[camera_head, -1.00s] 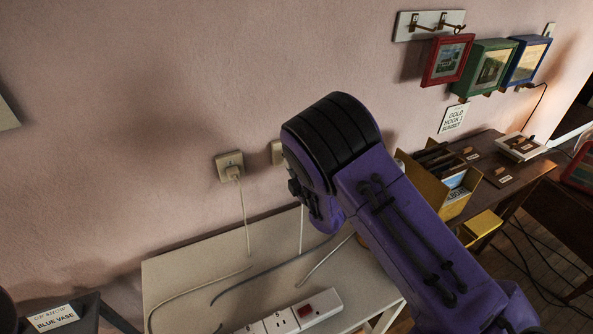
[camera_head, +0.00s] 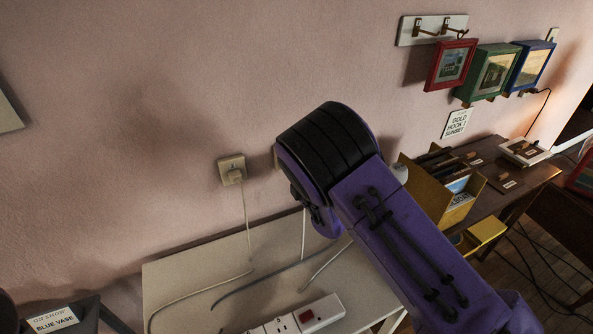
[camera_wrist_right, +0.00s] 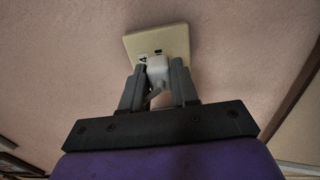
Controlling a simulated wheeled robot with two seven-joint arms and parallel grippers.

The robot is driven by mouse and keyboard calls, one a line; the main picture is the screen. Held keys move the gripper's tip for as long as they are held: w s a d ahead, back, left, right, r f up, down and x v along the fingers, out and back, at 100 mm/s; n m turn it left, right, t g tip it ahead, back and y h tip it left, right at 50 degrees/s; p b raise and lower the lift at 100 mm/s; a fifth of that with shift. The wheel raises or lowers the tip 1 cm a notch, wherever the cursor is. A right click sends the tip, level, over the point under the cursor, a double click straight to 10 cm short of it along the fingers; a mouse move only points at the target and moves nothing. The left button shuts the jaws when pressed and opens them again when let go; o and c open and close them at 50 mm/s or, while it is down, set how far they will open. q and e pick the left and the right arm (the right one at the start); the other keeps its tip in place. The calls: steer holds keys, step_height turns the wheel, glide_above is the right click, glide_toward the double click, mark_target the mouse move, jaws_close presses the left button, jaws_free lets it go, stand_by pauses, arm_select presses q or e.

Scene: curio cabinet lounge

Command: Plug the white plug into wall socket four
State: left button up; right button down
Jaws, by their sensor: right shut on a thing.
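My right gripper (camera_wrist_right: 158,85) is shut on the white plug (camera_wrist_right: 158,68) in the right wrist view. The plug is right in front of a cream wall socket (camera_wrist_right: 172,40) whose label looks like a 4. A dark slot shows above the plug; I cannot tell whether its pins are in the socket. In the head view my purple right arm hides the gripper, the plug and nearly all of that socket, leaving only a sliver at the arm's left edge. My left gripper is not in view.
Another wall socket (camera_head: 231,165) to the left holds a plug with a hanging cord. Below, a pale table (camera_head: 180,270) carries loose cords and a white power strip (camera_head: 318,314) with a red switch. A yellow box (camera_head: 447,205) stands right of my arm.

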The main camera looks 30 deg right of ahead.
steer(key=shift+w, duration=0.3)
steer(key=shift+w+b, duration=0.3)
steer(key=shift+w, duration=0.45)
steer(key=c, duration=0.8)
jaws_free()
